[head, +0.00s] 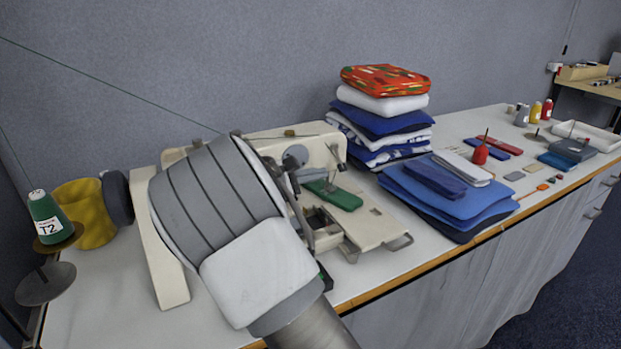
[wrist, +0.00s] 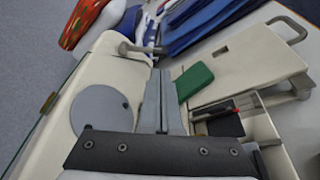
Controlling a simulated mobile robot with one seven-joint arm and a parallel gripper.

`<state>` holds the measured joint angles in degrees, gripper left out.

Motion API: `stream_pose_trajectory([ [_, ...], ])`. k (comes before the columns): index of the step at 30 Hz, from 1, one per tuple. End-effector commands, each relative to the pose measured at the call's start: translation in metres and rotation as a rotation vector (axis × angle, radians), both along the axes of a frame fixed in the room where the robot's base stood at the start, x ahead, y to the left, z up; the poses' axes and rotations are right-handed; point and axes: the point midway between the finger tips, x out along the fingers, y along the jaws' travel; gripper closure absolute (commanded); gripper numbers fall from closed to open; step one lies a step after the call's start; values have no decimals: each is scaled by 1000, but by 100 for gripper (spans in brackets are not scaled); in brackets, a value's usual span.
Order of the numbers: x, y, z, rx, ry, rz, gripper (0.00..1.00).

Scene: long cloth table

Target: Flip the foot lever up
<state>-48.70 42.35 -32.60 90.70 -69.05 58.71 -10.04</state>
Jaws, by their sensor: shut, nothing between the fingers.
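The cream sewing machine (head: 318,137) stands on the table, partly hidden behind my arm in the head view. A small grey metal lever (wrist: 128,48) sticks out at the end of the machine's head in the wrist view, just beyond my fingertips. It looks like the foot lever; I cannot tell whether it is up or down. My gripper (wrist: 160,75) is shut and empty, its two grey fingers side by side, close to the machine head and pointing toward the lever's end. Contact is unclear. A green cloth (wrist: 194,80) lies on the machine bed, also in the head view (head: 335,195).
A tall stack of folded cloths (head: 382,110) stands behind the bed at the right. Blue cloths (head: 440,190) lie beside it. A green thread cone (head: 44,217) and yellow spool (head: 88,215) stand at the left. An open compartment (wrist: 222,122) shows in the bed.

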Motion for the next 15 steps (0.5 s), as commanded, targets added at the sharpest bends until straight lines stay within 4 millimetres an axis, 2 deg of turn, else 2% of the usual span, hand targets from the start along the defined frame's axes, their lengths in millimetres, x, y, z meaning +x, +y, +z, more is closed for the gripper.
stream_pose_trajectory([
  [3,13,-18,-7,-1,-1,-3,100],
  [7,23,-32,-11,-1,-1,-1,100],
  [15,31,-42,-13,-1,0,1,100],
])
